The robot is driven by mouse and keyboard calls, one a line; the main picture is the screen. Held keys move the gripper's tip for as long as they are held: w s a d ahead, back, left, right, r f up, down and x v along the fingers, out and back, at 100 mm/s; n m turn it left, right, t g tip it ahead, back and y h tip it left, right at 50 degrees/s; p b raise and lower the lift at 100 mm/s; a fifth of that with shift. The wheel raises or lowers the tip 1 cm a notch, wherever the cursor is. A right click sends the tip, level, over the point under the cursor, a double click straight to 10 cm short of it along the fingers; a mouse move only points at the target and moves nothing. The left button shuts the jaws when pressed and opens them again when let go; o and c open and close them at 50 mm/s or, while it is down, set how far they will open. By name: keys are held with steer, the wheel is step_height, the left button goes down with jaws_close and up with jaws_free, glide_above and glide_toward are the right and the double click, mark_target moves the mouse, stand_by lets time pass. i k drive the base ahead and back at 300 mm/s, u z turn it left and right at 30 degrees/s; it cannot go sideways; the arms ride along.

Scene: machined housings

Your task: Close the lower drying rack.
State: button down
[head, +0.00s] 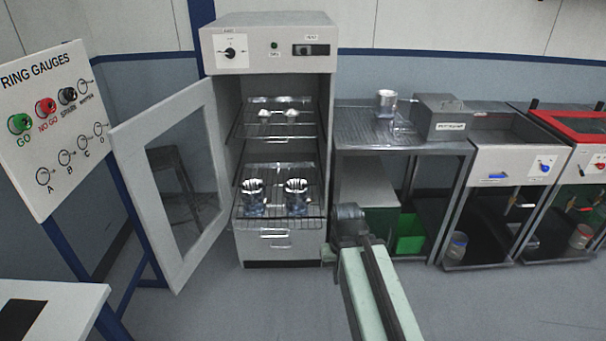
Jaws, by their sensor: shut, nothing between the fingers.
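The drying cabinet (216,60) stands at centre left with its windowed door (120,150) swung open to the left. The lower drying rack (275,217) is a wire shelf pulled out toward me, its front edge overhanging the cabinet's base. Two shiny metal housings (252,198) (296,197) stand side by side on it. The upper rack (252,131) sits higher inside and holds two small pale parts. My gripper (346,220), at the dark end of my arm, is shut and empty, right of the lower rack and apart from it. Its fingers are hard to make out.
A steel bench (350,130) stands right of the cabinet, with a cup (386,103), a grey box (441,119) and a green bin (410,232) below. Wash sinks (510,165) stand further right. A gauge board (50,120) is at left. The floor before the cabinet is clear.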

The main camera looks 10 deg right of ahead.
mark_target(270, 165)
steer(key=u, duration=0.05)
steer(key=k, duration=0.3)
steer(key=u, duration=0.8)
steer(key=i, duration=1)
steer(key=z, duration=0.05)
